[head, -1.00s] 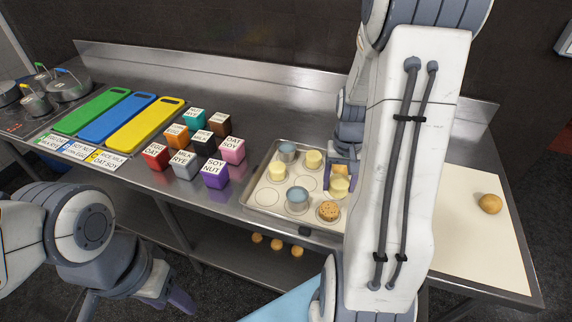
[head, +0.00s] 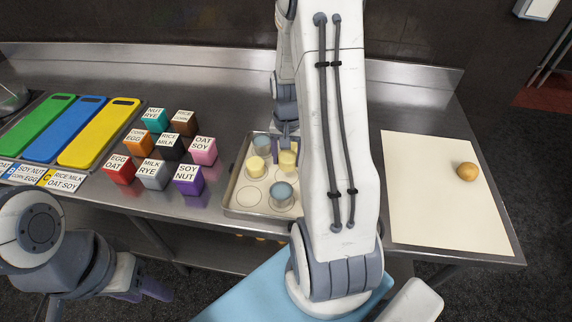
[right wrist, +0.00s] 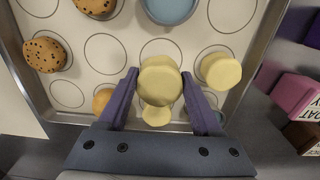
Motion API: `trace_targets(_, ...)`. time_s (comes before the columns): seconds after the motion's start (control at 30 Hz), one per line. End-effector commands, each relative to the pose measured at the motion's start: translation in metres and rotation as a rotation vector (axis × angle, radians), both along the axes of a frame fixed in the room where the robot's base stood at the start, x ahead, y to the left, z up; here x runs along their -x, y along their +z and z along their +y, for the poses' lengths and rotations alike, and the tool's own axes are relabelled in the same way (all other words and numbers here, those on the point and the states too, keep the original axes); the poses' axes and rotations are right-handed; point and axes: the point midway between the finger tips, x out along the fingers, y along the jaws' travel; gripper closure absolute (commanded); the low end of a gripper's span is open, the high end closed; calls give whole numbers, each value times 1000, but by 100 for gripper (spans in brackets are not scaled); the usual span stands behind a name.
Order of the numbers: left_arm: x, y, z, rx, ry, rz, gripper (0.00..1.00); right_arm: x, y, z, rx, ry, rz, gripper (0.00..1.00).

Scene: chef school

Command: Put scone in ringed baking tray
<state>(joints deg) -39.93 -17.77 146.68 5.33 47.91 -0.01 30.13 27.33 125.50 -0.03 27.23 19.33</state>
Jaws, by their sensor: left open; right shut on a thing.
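My right gripper (right wrist: 163,100) is shut on a pale yellow scone (right wrist: 160,80), which sits between its purple fingers over the ringed baking tray (right wrist: 105,52). How far it is above the tray is hard to tell. In the head view the tray (head: 252,196) lies at the centre, its right part hidden by my right arm; the right gripper (head: 286,150) is over it. Other pale scones (right wrist: 220,70) (right wrist: 157,115) lie on the tray, the second partly under the held one. My left gripper (head: 146,290) is open and empty at lower left, off the counter.
The tray also holds chip-studded pieces (right wrist: 45,55), a golden piece (right wrist: 103,100) and blue cups (head: 282,196). Several labelled cubes (head: 168,147) stand left of it, with coloured boards (head: 98,133) further left. A round bun (head: 467,171) lies on a cream board (head: 430,220) at right.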

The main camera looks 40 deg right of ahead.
Motion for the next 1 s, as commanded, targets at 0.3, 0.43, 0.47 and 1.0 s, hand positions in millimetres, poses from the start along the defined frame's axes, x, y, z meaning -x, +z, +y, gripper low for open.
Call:
trace_targets(0.3, 0, 9, 0, 0, 1, 0, 50, -2, -36, 1, -2, -2, 3, 88)
trace_targets(0.43, 0, 9, 0, 0, 1, 0, 50, -2, -42, 1, 0, -2, 0, 88)
trace_targets(0.47, 0, 9, 0, 0, 1, 0, 50, -2, -42, 1, 1, -2, -1, 88)
trace_targets(1.0, 0, 6, 0, 0, 0, 0, 50, -2, -45, 1, 1, -1, -1, 4)
